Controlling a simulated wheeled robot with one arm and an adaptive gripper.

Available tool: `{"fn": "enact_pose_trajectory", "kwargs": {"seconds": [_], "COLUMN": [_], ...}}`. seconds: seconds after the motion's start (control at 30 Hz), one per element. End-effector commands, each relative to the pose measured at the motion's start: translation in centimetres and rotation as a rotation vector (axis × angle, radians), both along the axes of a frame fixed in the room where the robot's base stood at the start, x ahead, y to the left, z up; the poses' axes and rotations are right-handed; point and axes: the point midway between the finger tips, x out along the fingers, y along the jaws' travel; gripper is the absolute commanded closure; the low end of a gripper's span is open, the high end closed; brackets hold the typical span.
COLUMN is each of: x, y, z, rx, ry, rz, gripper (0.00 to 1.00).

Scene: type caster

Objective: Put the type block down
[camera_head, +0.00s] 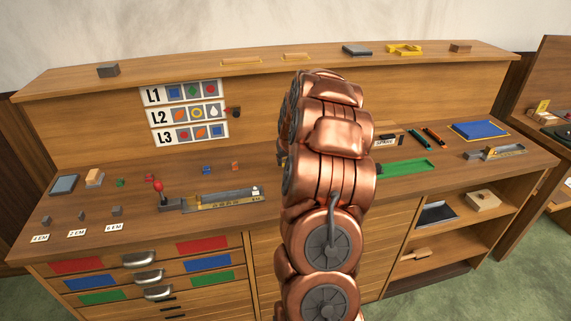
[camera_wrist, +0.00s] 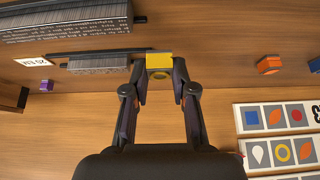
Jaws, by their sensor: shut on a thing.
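My gripper (camera_wrist: 159,70) is shut on a yellow type block (camera_wrist: 159,61) in the wrist view. The block's broad yellow face shows between the fingertips, with a round mark just below it. I cannot tell whether the block touches the bench or hangs above it. A grey lined bar (camera_wrist: 97,63) in a dark holder lies just left of the block. In the head view my copper arm covers the gripper and the block.
In the wrist view, an orange block (camera_wrist: 269,65) is to the right, a purple block (camera_wrist: 47,86) to the left, and a large text forme (camera_wrist: 65,22) at upper left. The symbol cards (camera_wrist: 277,118) are at lower right. In the head view, a red-knobbed lever (camera_head: 160,187) stands on the bench.

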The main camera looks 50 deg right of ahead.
Motion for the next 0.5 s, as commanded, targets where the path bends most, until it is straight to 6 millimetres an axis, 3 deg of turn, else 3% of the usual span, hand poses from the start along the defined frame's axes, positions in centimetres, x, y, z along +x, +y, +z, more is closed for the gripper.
{"fn": "enact_pose_trajectory", "kwargs": {"seconds": [0.2, 0.5], "x": [-0.1, -0.1], "y": [0.0, 0.0], "z": [-2.2, -2.6], "rx": [0.003, 0.000], "ry": [0.003, 0.001], "rz": [-0.001, -0.001], "gripper": [1.00, 1.00]}}
